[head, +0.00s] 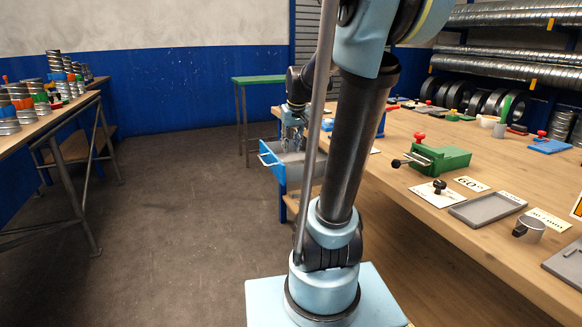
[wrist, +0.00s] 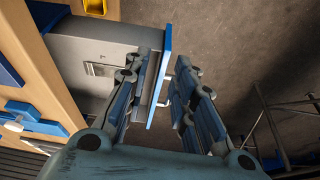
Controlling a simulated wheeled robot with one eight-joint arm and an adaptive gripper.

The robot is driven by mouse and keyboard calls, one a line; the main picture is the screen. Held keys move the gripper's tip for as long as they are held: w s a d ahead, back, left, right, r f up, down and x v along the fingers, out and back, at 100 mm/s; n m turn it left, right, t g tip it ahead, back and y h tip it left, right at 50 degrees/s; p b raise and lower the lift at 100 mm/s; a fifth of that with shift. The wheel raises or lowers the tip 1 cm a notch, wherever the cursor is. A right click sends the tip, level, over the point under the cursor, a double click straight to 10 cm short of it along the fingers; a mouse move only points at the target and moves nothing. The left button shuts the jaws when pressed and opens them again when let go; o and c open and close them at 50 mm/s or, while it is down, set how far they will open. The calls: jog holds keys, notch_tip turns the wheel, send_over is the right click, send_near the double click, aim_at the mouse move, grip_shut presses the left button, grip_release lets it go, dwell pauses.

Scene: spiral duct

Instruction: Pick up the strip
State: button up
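My gripper (wrist: 164,88) is open, its two fingers well apart, with nothing seen held between them. In the wrist view the blue drawer front (wrist: 162,75) shows between the fingers; the left finger appears over the drawer's inside and the right finger outside the front. A small pale metal piece (wrist: 100,70) lies in the grey drawer; I cannot tell whether it is the strip. In the head view my gripper (head: 293,138) points down above the open drawer (head: 272,160), and the drawer's inside is mostly hidden.
The drawer sticks out from the wooden workbench (head: 400,180). On the bench are a green clamp block (head: 440,158), a grey tray (head: 487,208) and a metal cup (head: 528,229). A green table (head: 256,79) stands behind. The floor (head: 180,200) at left is clear.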

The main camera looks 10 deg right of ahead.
jog(key=w+r, duration=0.1)
jog(key=w, duration=1.2)
jog(key=shift+n+t, duration=0.3)
jog(key=x, duration=1.2)
jog(key=shift+w+d+r, duration=0.1)
jog(key=shift+w+d, duration=0.1)
jog(key=shift+d, duration=0.1)
jog(key=shift+w+x, duration=0.15)
jog(key=shift+x, duration=1.2)
jog(key=shift+w+x, duration=0.15)
jog(key=shift+x, duration=1.15)
jog(key=shift+r, duration=0.1)
grip_shut()
